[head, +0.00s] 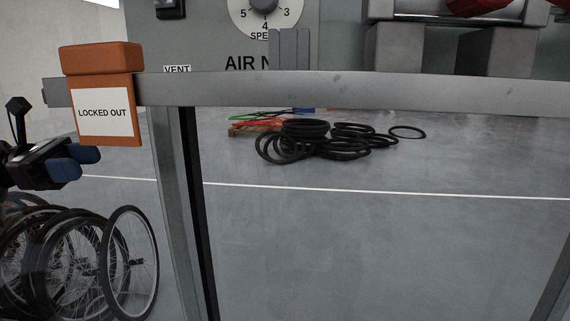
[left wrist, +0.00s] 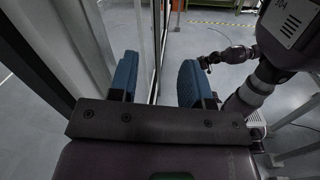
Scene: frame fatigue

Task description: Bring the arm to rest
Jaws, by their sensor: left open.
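My left gripper (head: 76,162) shows at the left edge of the head view, with two blue finger pads on a dark body. It is open, with nothing between its fingers. In the left wrist view the blue fingers of the left gripper (left wrist: 156,80) stand apart, with bare floor and a glazed frame behind.
A grey metal rail (head: 350,90) crosses the head view, with a post (head: 172,210) below it. Several bicycle wheels (head: 130,262) stand at lower left, below the left gripper. Black tyres (head: 345,148) lie on the floor behind the rail. Open floor spreads around them.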

